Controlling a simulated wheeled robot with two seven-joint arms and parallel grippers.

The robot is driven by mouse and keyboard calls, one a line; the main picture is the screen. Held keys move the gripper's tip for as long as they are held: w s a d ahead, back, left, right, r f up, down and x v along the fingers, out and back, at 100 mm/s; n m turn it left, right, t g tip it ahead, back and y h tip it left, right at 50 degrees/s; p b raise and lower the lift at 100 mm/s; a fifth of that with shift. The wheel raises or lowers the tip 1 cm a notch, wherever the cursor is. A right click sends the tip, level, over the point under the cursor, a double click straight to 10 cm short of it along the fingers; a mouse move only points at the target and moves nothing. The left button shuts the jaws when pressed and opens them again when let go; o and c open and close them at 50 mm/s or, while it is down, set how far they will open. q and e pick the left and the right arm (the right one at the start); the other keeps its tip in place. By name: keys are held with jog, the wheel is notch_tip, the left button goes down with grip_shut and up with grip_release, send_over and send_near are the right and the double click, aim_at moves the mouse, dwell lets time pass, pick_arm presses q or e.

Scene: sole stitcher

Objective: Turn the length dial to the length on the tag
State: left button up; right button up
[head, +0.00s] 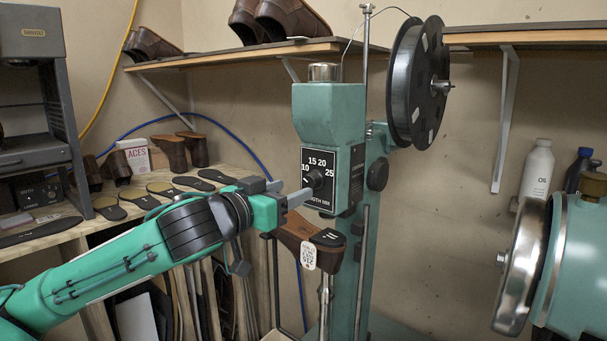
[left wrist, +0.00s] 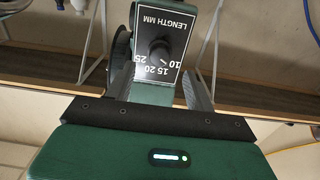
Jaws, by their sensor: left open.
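The length dial is a black knob (head: 314,178) on a dark plate (head: 322,200) marked 10, 15, 20 and 25, on the front of the green stitcher (head: 330,115). Its pale pointer line appears to face 10. My left gripper (head: 292,194) is open in front of the plate, its fingers toward the knob. In the left wrist view the knob (left wrist: 158,50) shows upside down between the open fingers, apparently untouched. A white tag (head: 308,255) hangs below the dial by a brown shoe; its print is too small to read surely. My right gripper is not in view.
A black spool (head: 418,83) stands at the stitcher's top right. A shelf with brown shoes (head: 290,22) runs behind. A bench with soles (head: 160,188) is at left. A green machine with a metal wheel (head: 520,265) and a white oil bottle (head: 537,170) are at right.

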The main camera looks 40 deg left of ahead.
aim_at(308, 183)
pick_arm(q)
jog(key=w+p, duration=0.1)
jog(key=w, duration=0.1)
jog(key=w+p, duration=0.1)
jog(key=w, duration=0.1)
jog(key=shift+d+r, duration=0.15)
jog(key=shift+w+d+p, duration=0.1)
jog(key=shift+w+p, duration=0.25)
jog(key=shift+w, duration=0.3)
jog(key=shift+c, duration=0.2)
jog(key=c, duration=0.9)
